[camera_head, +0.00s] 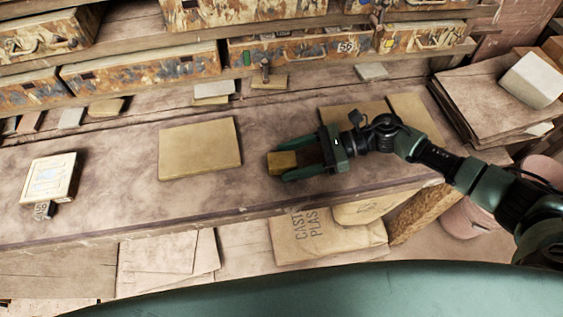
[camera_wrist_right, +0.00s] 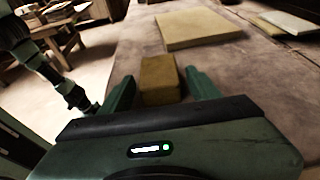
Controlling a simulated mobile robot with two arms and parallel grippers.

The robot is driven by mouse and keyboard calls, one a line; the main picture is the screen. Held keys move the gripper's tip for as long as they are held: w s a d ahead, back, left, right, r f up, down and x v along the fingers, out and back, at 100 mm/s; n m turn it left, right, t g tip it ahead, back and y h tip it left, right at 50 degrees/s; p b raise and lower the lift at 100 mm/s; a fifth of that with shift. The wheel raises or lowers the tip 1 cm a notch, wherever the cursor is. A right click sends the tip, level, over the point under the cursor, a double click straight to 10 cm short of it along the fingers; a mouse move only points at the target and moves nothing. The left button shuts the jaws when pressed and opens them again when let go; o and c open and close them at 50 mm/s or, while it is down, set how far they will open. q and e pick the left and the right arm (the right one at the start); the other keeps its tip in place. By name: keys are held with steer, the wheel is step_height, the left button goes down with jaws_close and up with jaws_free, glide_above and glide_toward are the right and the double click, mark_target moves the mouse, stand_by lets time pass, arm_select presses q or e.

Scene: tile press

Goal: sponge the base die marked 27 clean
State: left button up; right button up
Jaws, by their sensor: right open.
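A small yellow-brown block (camera_head: 283,161), sponge-like in colour, lies on the bench between the spread fingers of my right gripper (camera_head: 290,161). The wrist view shows the block (camera_wrist_right: 159,80) between the two green fingertips (camera_wrist_right: 160,88), with a gap at least on the right side. My right gripper is open, low over the bench. A pale, squarish framed die (camera_head: 50,179) sits at the bench's left end, a small dark number tag (camera_head: 43,211) at its front. I cannot read 27 on it. My left gripper does not show.
A flat tan slab (camera_head: 199,148) lies left of my right gripper; it also shows in the wrist view (camera_wrist_right: 198,28). Drawers (camera_head: 140,70) and small pale tiles line the back. Board stacks (camera_head: 500,100) stand right. A plaster bag (camera_head: 325,236) lies below the bench front. Bench between die and slab is clear.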

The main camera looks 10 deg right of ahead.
mark_target(269, 168)
steer(key=c, duration=1.2)
steer(key=shift+o, duration=0.2)
steer(key=shift+r+p, duration=1.7)
steer(key=shift+r, duration=1.35)
steer(key=shift+a+f, duration=0.1)
steer(key=a+m+t, duration=0.1)
steer(key=s+a+m+t, duration=0.1)
steer(key=a, duration=0.1)
steer(key=s+a+m+t, duration=0.1)
steer(key=a+t, duration=0.1)
steer(key=shift+a+r+h, duration=0.2)
steer(key=shift+h, duration=0.1)
steer(key=shift+a+r+m+t+h+b, duration=0.15)
steer(key=shift+a+m+t+h, duration=0.05)
steer(key=shift+m+t, duration=0.25)
steer(key=shift+a+r+m+t+h+b, duration=0.2)
steer(key=shift+m+t, duration=0.15)
steer(key=shift+t, duration=0.2)
steer(key=shift+d, duration=0.1)
